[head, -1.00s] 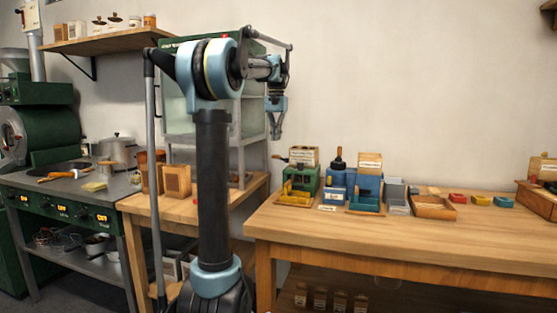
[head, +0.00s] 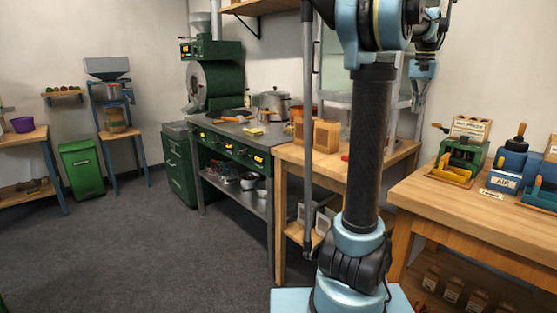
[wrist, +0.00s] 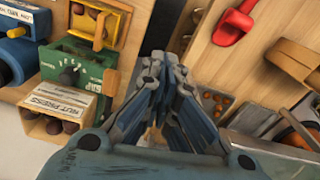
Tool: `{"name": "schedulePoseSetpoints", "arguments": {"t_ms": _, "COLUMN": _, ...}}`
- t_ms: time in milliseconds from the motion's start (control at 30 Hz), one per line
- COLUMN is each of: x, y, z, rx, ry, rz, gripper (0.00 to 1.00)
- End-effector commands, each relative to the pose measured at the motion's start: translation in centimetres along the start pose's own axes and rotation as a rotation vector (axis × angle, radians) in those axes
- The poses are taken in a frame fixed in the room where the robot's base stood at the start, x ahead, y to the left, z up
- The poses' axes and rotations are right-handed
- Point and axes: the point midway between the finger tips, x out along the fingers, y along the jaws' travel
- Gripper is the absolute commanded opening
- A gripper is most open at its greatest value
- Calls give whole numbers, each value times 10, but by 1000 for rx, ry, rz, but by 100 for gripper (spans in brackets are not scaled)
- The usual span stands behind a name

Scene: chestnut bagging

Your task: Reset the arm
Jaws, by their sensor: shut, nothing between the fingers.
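My gripper (head: 420,98) hangs at the end of my folded arm, at the upper right of the head view, above the gap between two wooden tables. In the wrist view my gripper (wrist: 163,65) has its blue-grey fingers together, with nothing held. Below it are the green press (wrist: 72,67) with its yellow tray, to the left, and a red scoop (wrist: 235,22) on a wooden surface, to the right. The gripper appears clear of both.
A green press (head: 462,154) and a blue machine (head: 508,165) stand on the right table (head: 450,205). A wooden box (head: 325,135) stands on the middle table. A stove counter (head: 235,130) with a pot is further left. Grey floor (head: 130,240) is open at left.

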Motion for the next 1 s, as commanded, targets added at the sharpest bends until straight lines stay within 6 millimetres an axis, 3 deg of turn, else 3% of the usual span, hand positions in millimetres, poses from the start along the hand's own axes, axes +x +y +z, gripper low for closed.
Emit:
{"name": "schedulePoseSetpoints", "arguments": {"t_ms": 33, "x": 8, "y": -14, "z": 18, "rx": -34, "ry": 6, "rz": -1, "gripper": 0}}
{"name": "schedulePoseSetpoints", "arguments": {"t_ms": 200, "x": 37, "y": -48, "z": 73, "rx": -132, "ry": 28, "rz": -7, "gripper": 0}}
{"name": "schedulePoseSetpoints", "arguments": {"t_ms": 500, "x": 101, "y": -87, "z": 172, "rx": -309, "ry": 66, "rz": -20, "gripper": 0}}
{"name": "schedulePoseSetpoints", "arguments": {"t_ms": 733, "x": 161, "y": -100, "z": 247, "rx": -442, "ry": 95, "rz": -34, "gripper": 0}}
{"name": "schedulePoseSetpoints", "arguments": {"t_ms": 1000, "x": 243, "y": -98, "z": 327, "rx": -599, "ry": 128, "rz": -54, "gripper": 0}}
